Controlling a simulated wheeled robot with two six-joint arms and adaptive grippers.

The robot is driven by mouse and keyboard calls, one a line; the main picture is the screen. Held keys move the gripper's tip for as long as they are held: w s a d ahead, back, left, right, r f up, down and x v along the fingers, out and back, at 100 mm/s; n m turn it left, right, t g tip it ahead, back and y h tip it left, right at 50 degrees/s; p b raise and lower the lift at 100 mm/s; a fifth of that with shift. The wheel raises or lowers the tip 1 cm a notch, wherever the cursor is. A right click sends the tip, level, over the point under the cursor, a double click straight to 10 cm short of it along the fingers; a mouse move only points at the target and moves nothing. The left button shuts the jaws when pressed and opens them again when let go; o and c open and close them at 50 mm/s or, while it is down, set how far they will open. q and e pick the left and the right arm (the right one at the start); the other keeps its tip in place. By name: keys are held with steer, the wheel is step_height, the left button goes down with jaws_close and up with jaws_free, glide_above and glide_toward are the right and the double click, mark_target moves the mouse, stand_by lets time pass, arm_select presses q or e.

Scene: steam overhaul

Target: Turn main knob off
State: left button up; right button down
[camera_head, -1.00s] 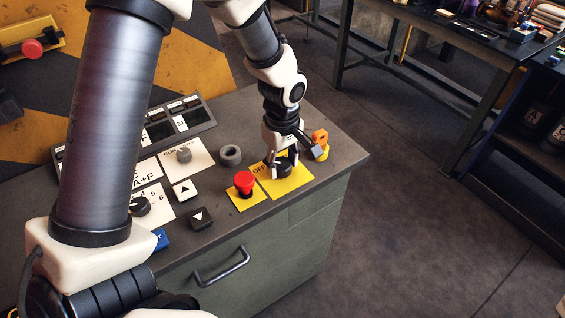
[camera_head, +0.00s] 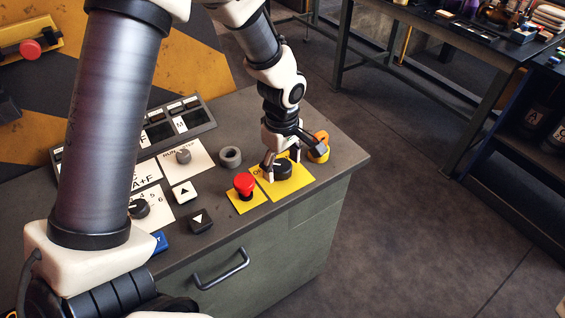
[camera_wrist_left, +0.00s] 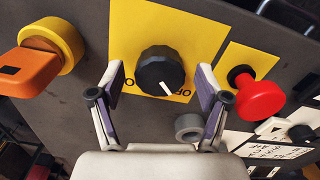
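The main knob, a black faceted dial (camera_head: 282,169), sits on a yellow plate (camera_head: 291,189) on the grey console. In the left wrist view the knob (camera_wrist_left: 160,70) has a white pointer mark angled down and right, close to the upside-down lettering at right. Partly covered OFF lettering shows left of the knob in the head view. My left gripper (camera_head: 281,171) is open above the knob, its fingertips spread to either side. In the left wrist view both fingers (camera_wrist_left: 159,80) stand apart from the knob, with gaps on both sides. My right gripper is not in view.
A red mushroom button (camera_head: 244,183) stands just left of the knob. An orange handle on a yellow base (camera_head: 318,147) is close on the right. The console's right edge is close.

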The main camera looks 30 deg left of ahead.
mark_target(282, 165)
arm_select(q)
step_height(282, 165, up, 12)
stand_by(0.6)
